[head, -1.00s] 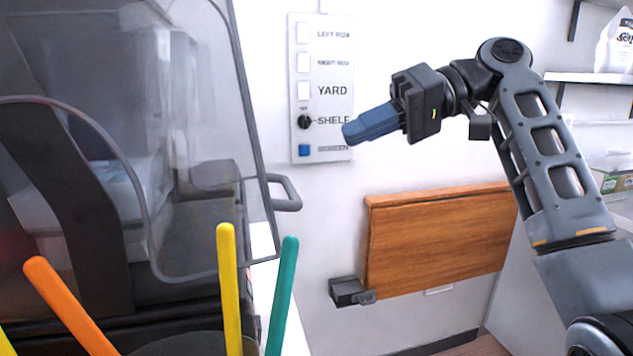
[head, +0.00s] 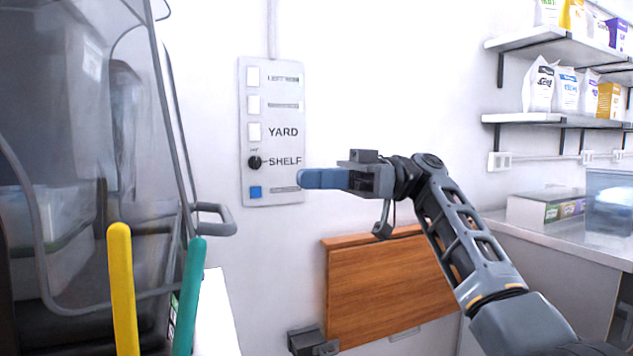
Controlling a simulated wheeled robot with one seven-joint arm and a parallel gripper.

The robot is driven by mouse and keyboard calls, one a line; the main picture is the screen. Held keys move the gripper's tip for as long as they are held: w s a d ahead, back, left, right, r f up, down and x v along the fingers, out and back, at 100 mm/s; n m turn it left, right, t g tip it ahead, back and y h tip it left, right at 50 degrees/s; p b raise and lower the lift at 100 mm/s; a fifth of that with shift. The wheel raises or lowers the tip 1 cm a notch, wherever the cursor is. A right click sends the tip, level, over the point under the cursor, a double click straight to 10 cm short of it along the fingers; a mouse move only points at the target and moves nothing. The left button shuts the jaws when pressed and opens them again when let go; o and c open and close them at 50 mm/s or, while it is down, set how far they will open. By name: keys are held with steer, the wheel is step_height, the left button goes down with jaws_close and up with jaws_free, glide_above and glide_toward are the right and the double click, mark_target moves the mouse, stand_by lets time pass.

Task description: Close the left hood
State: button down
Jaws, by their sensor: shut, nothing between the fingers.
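A large machine with a clear, dark-framed hood (head: 95,150) fills the left of the head view. A grey loop handle (head: 215,220) sticks out from the hood's right edge. My gripper (head: 303,179) is shut and empty, its blue fingers together and pointing left. It is in front of the wall, right of the handle and clearly apart from it. Its fingertips overlap the lower right edge of the switch panel in the picture; whether they touch it I cannot tell. The machine's left side is out of view.
The switch panel (head: 283,110) has several switches and a black knob. A yellow stick (head: 122,290) and a teal stick (head: 187,300) stand in front of the machine. A folded wooden board (head: 385,295) hangs below my arm. Shelves (head: 560,118) with bags are at right.

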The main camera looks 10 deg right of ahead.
steer(key=s+a+f+p, duration=0.2)
steer(key=a, duration=0.7)
steer(key=shift+s+f, duration=0.2)
steer(key=shift+s, duration=0.2)
steer(key=shift+a, duration=0.15)
steer(key=shift+y, duration=0.9)
steer(key=shift+s+a+f+b, duration=0.15)
steer(key=shift+a+f+b, duration=0.45)
steer(key=shift+b, duration=0.4)
steer(key=shift+s+a+f+b, duration=0.15)
steer(key=shift+a+f+b, duration=0.3)
steer(key=shift+f+b, duration=0.5)
steer(key=shift+s+a+f+b, duration=0.15)
steer(key=shift+a+f+b, duration=0.4)
steer(key=shift+b, duration=0.55)
steer(key=shift+g, duration=0.4)
